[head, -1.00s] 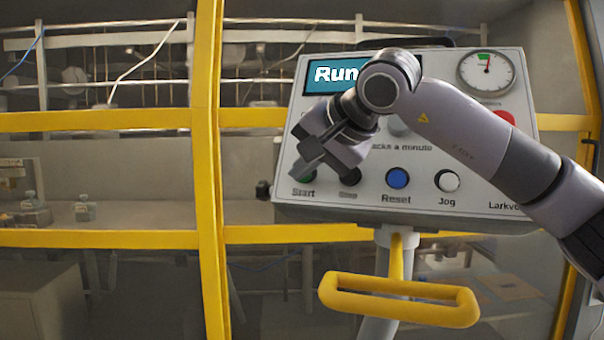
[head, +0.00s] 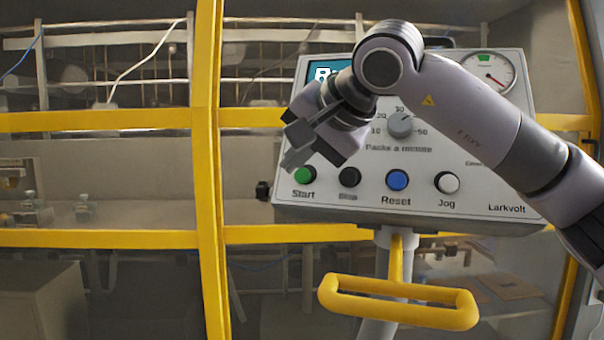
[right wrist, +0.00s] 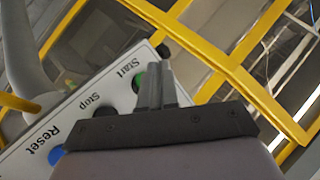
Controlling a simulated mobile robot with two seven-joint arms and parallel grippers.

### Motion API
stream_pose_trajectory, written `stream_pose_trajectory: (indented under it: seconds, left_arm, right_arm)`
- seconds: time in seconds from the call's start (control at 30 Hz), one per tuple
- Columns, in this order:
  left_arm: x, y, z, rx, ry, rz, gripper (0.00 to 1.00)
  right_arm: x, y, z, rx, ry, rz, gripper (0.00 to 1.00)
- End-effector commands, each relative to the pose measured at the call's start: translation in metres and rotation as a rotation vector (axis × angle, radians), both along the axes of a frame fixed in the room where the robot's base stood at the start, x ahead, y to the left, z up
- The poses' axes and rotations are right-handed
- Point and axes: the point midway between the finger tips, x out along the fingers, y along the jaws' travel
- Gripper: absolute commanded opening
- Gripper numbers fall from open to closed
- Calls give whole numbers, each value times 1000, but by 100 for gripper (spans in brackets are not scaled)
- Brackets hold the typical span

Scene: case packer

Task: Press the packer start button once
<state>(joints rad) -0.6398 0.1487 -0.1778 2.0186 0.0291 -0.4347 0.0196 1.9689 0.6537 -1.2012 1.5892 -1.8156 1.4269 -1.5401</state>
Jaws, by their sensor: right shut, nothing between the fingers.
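The green Start button (head: 304,175) is at the lower left of the grey control panel (head: 440,205), above its "Start" label. My right gripper (head: 290,164) is shut and empty, with its fingertips just up and left of the button in the head view. A gap in depth cannot be judged there. In the right wrist view the shut fingers (right wrist: 155,85) partly cover the green button (right wrist: 137,82). The display (head: 322,72) is mostly hidden by my right arm; the start of a word shows. My left gripper is not in view.
Beside Start are the black Stop (head: 349,177), blue Reset (head: 397,179) and white Jog (head: 447,182) buttons. A speed knob (head: 400,125) and a gauge (head: 487,72) are above. A yellow handle (head: 400,300) juts out below. A yellow-framed guard (head: 208,150) stands left.

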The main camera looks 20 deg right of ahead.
Motion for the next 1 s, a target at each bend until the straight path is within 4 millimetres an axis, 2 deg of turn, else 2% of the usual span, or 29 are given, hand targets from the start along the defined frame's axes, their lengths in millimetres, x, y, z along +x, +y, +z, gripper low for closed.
stream_pose_trajectory:
  seconds: [0.3,1.0]
  left_arm:
    - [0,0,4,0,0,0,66]
    - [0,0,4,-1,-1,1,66]
  right_arm:
    - [-16,12,11,0,-1,1,0]
    - [-15,12,11,0,0,0,0]
